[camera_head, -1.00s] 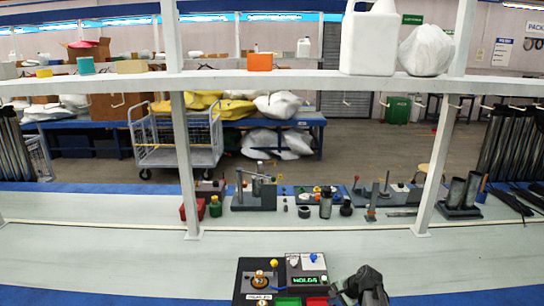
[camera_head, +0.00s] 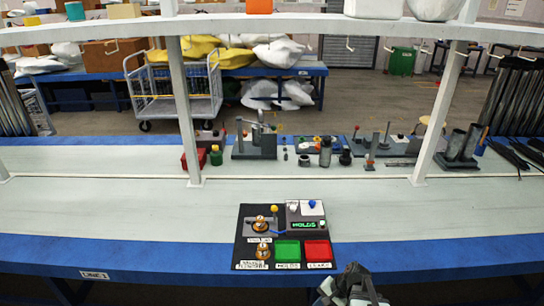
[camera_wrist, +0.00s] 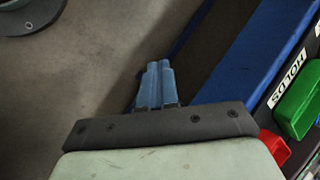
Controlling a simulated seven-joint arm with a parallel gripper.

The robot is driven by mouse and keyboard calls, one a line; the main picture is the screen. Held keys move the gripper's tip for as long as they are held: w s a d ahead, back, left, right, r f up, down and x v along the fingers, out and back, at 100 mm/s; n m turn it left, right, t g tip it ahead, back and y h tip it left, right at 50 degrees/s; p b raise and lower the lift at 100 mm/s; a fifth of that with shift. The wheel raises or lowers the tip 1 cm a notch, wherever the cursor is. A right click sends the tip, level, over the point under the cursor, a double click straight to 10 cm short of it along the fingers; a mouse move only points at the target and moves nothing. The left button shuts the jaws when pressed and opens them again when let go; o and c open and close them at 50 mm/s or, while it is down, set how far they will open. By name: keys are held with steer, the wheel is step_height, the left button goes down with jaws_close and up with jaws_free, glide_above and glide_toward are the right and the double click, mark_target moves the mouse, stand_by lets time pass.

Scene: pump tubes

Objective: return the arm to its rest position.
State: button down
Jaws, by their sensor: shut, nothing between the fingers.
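My gripper (camera_head: 326,292) is at the bottom of the head view, just in front of the blue front edge of the table and to the lower right of the black board. In the wrist view its two blue fingers (camera_wrist: 156,85) are together with nothing between them. They point over the grey floor beside the table edge. My gripper touches none of the trays or parts in view.
A black board (camera_head: 240,246) at the table's front carries a green tray (camera_head: 287,251), a red tray (camera_head: 318,250), brass parts and a lit "HOLDS" display (camera_head: 309,224). Tools and tubes stand behind. A white post (camera_head: 440,115) rises at right. The near right tabletop is clear.

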steer(key=s+f+n+g+h, duration=0.2)
steer(key=s+f, duration=0.3)
steer(key=s, duration=0.4)
steer(key=s+f+n+g+h, duration=0.2)
steer(key=s+f, duration=0.4)
steer(key=s, duration=0.4)
steer(key=s+f+n+g+h, duration=0.1)
steer(key=s+f+n+g, duration=0.2)
steer(key=s, duration=0.6)
step_height(320, 180, down, 2)
steer(key=shift+s+d+f+h, duration=0.25)
steer(key=shift+s+d+h, duration=0.05)
steer(key=shift+d+h, duration=0.1)
stand_by(2.1)
